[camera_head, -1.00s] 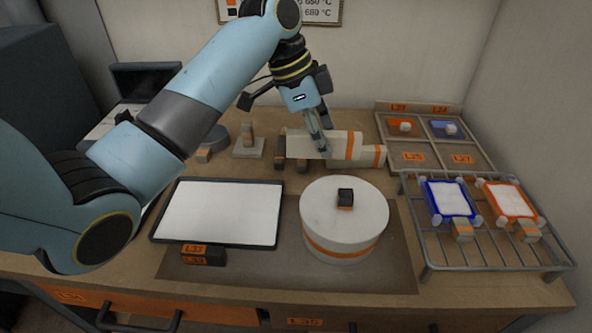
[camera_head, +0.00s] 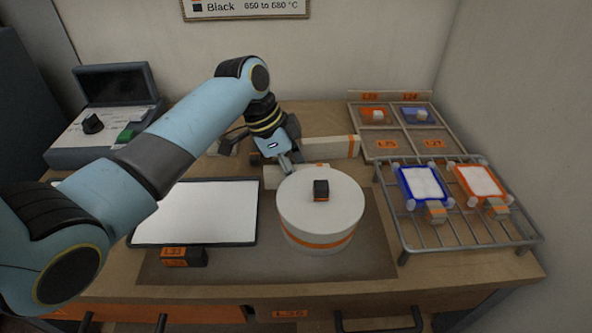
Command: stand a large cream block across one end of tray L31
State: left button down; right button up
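A black-rimmed tray with a white inside (camera_head: 196,212) lies at the left of the worktop. I read no L31 label on it. A large cream block (camera_head: 272,177) with an orange band lies low behind the tray's far right corner, partly hidden by the round white piece. My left gripper (camera_head: 287,166) points down at this block, its fingers around it, apparently closed on it. Another large cream block (camera_head: 328,148) with an orange band lies behind it. My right gripper is not in view.
The round white drum (camera_head: 320,222) with a small black block (camera_head: 321,190) on top stands right of the tray. A black block labelled L33 (camera_head: 182,257) sits before the tray. A wire rack (camera_head: 460,235) and a compartment tray (camera_head: 400,145) stand at the right.

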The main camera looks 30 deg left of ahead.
pick_arm(q)
jog(key=c, duration=1.4)
grip_release()
jog(key=shift+c, duration=0.2)
